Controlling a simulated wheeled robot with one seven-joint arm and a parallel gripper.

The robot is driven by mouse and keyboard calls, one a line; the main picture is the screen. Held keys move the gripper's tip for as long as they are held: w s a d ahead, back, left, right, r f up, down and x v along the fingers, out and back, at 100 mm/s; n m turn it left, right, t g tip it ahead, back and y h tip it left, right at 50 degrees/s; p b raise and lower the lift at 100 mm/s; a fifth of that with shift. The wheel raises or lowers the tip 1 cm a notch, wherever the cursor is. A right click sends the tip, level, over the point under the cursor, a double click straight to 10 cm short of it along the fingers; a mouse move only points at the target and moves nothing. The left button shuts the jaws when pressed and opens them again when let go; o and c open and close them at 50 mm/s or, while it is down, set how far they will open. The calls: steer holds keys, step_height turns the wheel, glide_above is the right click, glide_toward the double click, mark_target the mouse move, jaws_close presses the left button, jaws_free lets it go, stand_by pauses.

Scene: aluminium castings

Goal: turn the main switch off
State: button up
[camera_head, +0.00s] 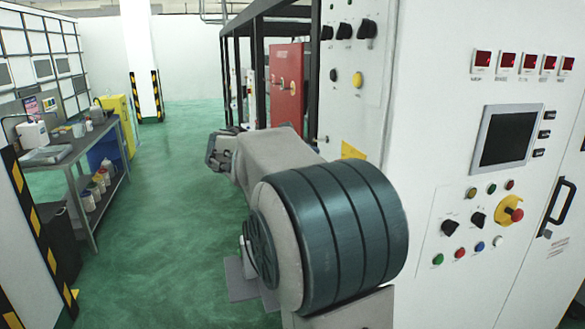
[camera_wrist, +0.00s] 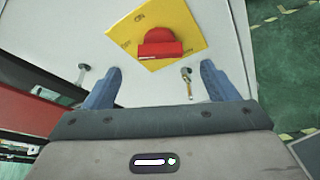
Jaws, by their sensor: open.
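The main switch is a red handle (camera_wrist: 160,46) on a tilted yellow plate (camera_wrist: 188,22), mounted on a white cabinet face, in the wrist view. In the head view, a yellow plate (camera_head: 352,151) shows edge-on above my arm; no red handle can be made out there. My gripper (camera_wrist: 158,82) is open and empty, with its two blue-grey fingers spread on either side below the red handle. The fingers appear apart from the handle; the exact distance is unclear. In the head view my gripper (camera_head: 218,150) is partly hidden by my wrist.
A key (camera_wrist: 188,84) hangs from a lock between the fingers, and a dark knob (camera_wrist: 84,68) sits near the left finger. A white control cabinet (camera_head: 425,130) stands close on the right. A workbench (camera_head: 65,150) stands at left, with clear green floor (camera_head: 165,230) between.

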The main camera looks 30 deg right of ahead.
steer(key=v, duration=0.7)
steer(key=shift+b, duration=0.45)
steer(key=shift+a, duration=0.15)
steer(key=s+a+f+m+t+y, duration=0.2)
steer(key=s+a+f+m+y, duration=0.3)
steer(key=f, duration=0.6)
steer(key=s+a+f+m+t+y, duration=0.2)
steer(key=s+a+f+m+y, duration=0.4)
steer(key=s, duration=0.8)
steer(key=a+f+y, duration=0.3)
steer(key=a+f, duration=0.2)
steer(key=a, duration=0.1)
steer(key=shift+s+f, duration=0.35)
steer(key=shift+f, duration=0.05)
